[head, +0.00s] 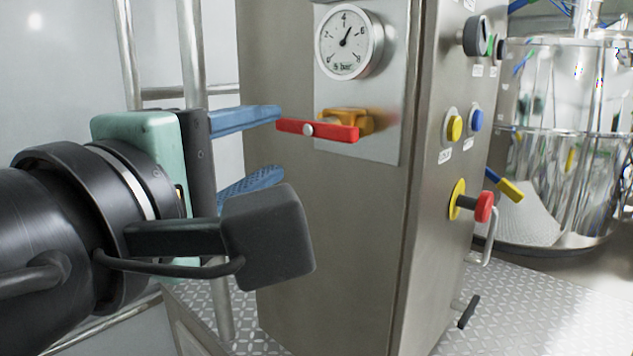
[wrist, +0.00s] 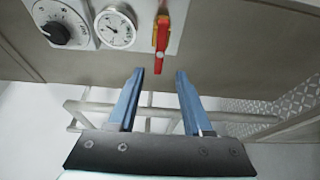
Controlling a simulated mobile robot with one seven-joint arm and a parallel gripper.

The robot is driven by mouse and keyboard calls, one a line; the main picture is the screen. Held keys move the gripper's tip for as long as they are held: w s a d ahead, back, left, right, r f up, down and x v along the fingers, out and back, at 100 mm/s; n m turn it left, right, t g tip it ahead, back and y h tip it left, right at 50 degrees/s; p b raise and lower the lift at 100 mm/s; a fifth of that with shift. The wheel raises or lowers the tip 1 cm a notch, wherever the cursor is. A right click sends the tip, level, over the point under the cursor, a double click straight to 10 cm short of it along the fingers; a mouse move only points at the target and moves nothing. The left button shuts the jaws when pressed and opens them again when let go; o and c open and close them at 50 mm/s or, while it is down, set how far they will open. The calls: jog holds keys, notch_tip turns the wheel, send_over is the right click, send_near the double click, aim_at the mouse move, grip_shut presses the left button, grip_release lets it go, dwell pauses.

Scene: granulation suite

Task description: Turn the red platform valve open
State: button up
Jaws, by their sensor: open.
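The red valve handle (head: 318,131) is a flat bar on a yellow-orange valve body (head: 352,120), set on a metal plate below a round gauge. In the head view the bar lies roughly level, its free end pointing left. In the wrist view the red handle (wrist: 161,37) lies just beyond and between the fingertips. My gripper (head: 281,150) has two blue fingers spread apart and empty. Its upper fingertip is close to the handle's left end; I cannot tell whether they touch. My gripper also shows in the wrist view (wrist: 160,75).
A pressure gauge (head: 349,41) sits above the valve. A black dial (wrist: 60,32) is beside the gauge in the wrist view. Yellow, blue and red buttons, including a red knob (head: 484,206), line the cabinet's right side. Metal rails (head: 190,55) stand left of the cabinet.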

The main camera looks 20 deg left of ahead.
jog(key=shift+s+d, duration=0.1)
jog(key=shift+s, duration=1.3)
jog(key=w+d+f+m+t+y+b, duration=0.1)
jog(key=w+d+f+m+t+b, duration=0.2)
jog(key=w+d+m+t+b, duration=0.35)
jog(key=s+d+f+m+t+h+b, duration=0.1)
jog(key=s+d+m+b, duration=0.4)
jog(key=d+m, duration=0.5)
jog(key=shift+s+f+m+t+h+b, duration=0.25)
jog(key=shift+s+m+t+h+b, duration=0.2)
jog(key=shift+m+t, duration=0.55)
